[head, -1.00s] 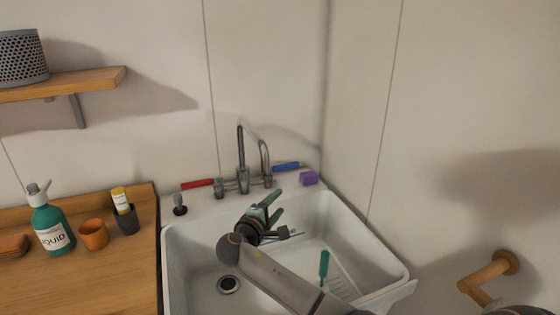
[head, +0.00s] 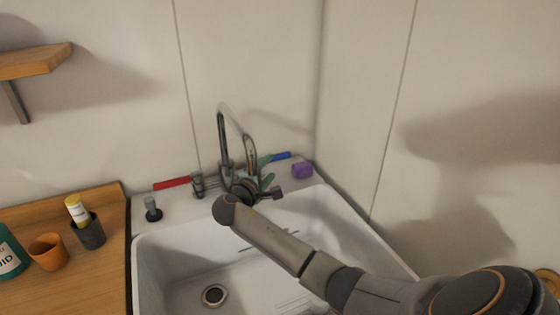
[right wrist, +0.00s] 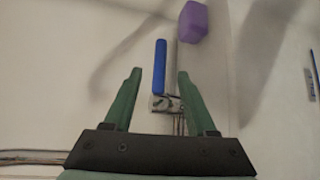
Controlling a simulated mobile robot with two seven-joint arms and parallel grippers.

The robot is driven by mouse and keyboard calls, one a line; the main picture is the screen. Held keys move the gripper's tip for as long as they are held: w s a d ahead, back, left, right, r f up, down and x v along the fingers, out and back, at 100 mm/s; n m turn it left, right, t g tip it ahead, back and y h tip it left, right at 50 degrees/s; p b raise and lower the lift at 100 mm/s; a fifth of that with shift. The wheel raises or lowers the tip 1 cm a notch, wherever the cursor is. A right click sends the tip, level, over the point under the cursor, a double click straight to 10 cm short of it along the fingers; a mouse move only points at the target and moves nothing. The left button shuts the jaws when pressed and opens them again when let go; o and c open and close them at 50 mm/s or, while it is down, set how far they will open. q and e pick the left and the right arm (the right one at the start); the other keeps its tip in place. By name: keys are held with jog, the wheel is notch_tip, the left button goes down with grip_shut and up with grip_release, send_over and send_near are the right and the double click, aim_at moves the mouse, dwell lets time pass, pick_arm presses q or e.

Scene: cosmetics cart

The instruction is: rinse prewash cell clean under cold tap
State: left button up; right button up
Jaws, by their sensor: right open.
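The tap (head: 222,137) stands at the sink's back edge, with no water visible from its spout. Its blue cold lever (head: 282,156) is on the right and its red lever (head: 172,183) on the left. My right gripper (head: 268,170) is at the tap's right side, partly hidden by its own arm. In the right wrist view the green fingers are open, with the blue lever (right wrist: 160,66) showing between them; contact cannot be told. The white sink (head: 165,262) is below, its right part covered by my arm. I cannot pick out the prewash cell. My left gripper is not in view.
A purple block (head: 302,170) sits on the sink's back ledge, right of the blue lever. A dark knob (head: 152,208) stands at the left. The wooden counter (head: 85,290) holds an orange cup (head: 48,252) and a dark holder (head: 89,232). Walls close off the back and right.

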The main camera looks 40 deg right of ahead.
aim_at(279, 159)
jog(key=b+x, duration=0.2)
jog(key=x, duration=0.1)
jog(key=b+x, duration=0.1)
jog(key=x, duration=0.1)
jog(key=shift+f, duration=0.35)
jog(key=b+x, duration=0.2)
jog(key=x, duration=0.1)
jog(key=shift+d+r+b, duration=0.15)
jog(key=shift+b, duration=0.25)
jog(key=shift+w+d+b, duration=0.25)
jog(key=shift+d+b, duration=0.05)
jog(key=shift+d, duration=0.15)
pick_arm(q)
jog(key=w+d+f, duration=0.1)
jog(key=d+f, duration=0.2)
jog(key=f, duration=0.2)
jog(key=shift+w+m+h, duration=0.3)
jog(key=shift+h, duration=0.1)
pick_arm(e)
jog(key=shift+d, duration=0.1)
jog(key=shift+r, duration=0.1)
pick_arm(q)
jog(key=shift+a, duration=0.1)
pick_arm(e)
grip_shut()
